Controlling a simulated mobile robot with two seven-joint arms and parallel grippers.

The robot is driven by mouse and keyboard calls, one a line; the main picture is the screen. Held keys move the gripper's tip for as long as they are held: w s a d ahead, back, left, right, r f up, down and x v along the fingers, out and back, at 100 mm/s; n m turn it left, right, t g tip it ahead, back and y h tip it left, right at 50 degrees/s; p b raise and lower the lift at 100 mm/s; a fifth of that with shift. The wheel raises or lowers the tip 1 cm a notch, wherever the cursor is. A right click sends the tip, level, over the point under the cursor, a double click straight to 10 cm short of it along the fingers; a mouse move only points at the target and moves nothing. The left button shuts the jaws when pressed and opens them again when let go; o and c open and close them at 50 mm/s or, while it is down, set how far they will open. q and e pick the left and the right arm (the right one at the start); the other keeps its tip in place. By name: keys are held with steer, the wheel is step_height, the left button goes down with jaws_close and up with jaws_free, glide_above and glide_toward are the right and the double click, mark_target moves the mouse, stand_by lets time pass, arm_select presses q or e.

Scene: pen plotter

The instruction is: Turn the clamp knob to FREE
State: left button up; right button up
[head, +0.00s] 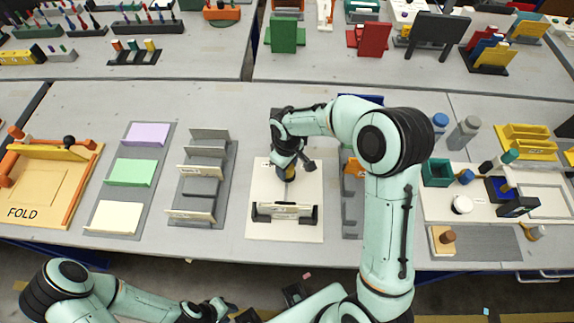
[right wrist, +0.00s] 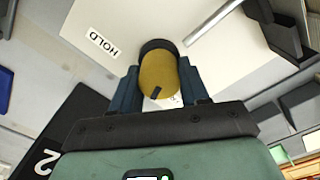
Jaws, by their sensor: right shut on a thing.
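The clamp knob (right wrist: 158,72) is a mustard-yellow round knob with a dark pointer mark, on a white board (head: 260,225). It shows only partly in the head view (head: 287,174), under my right gripper (head: 286,164). My right gripper (right wrist: 159,85) is shut on the knob, one dark finger on each side. A HOLD label (right wrist: 104,44) is on the board to the left of the knob in the right wrist view. Another label near the knob is mostly hidden, and I cannot read FREE. My left gripper (head: 212,309) is low at the front, away from the board.
A black holder with a pale plate (head: 285,210) stands at the front of the board. A grey rack (head: 200,185) is to the left, and a grey panel with an orange part (head: 353,168) to the right. A FOLD tray (head: 45,185) sits far left.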

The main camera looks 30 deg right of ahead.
arm_select(q)
steer(key=shift+w+r, duration=0.25)
steer(key=shift+r, duration=0.15)
arm_select(e)
steer(key=shift+n, duration=2.3)
steer(key=o, duration=1)
steer(key=shift+o, duration=0.2)
arm_select(q)
steer(key=shift+w+r+p, duration=0.45)
steer(key=shift+r+p, duration=0.2)
steer(key=shift+p, duration=0.15)
arm_select(e)
step_height(320, 180, up, 14)
steer(key=shift+f, duration=0.25)
